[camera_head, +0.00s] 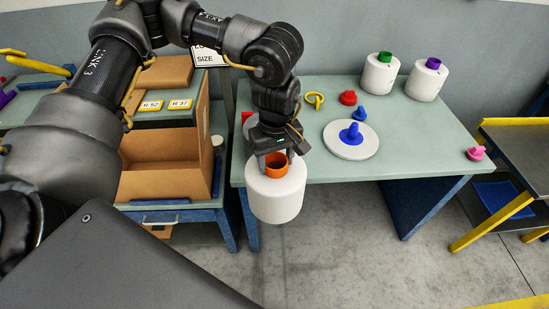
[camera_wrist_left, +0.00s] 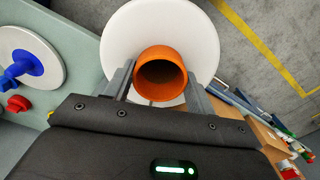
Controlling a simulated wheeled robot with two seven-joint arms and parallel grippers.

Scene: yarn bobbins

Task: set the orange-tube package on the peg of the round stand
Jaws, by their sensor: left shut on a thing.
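The orange-tube package is a white yarn bobbin (camera_head: 276,198) with an orange tube (camera_head: 276,166) standing out of its top. My left gripper (camera_head: 272,160) is shut on the orange tube and holds the package upright at the table's front left edge, partly over the floor side. In the left wrist view the orange tube (camera_wrist_left: 160,74) sits between the two fingers. The round stand (camera_head: 350,146) is a white disc with a blue peg (camera_head: 352,132), on the table to the right of the package. It also shows in the left wrist view (camera_wrist_left: 45,45). My right gripper is not seen.
On the green table (camera_head: 440,150), a green-tube bobbin (camera_head: 380,75) and a purple-tube bobbin (camera_head: 426,80) stand at the back. Small red (camera_head: 348,97), blue (camera_head: 360,115), yellow (camera_head: 314,100) and pink (camera_head: 476,153) pieces lie about. A cardboard box (camera_head: 160,190) is left of the package.

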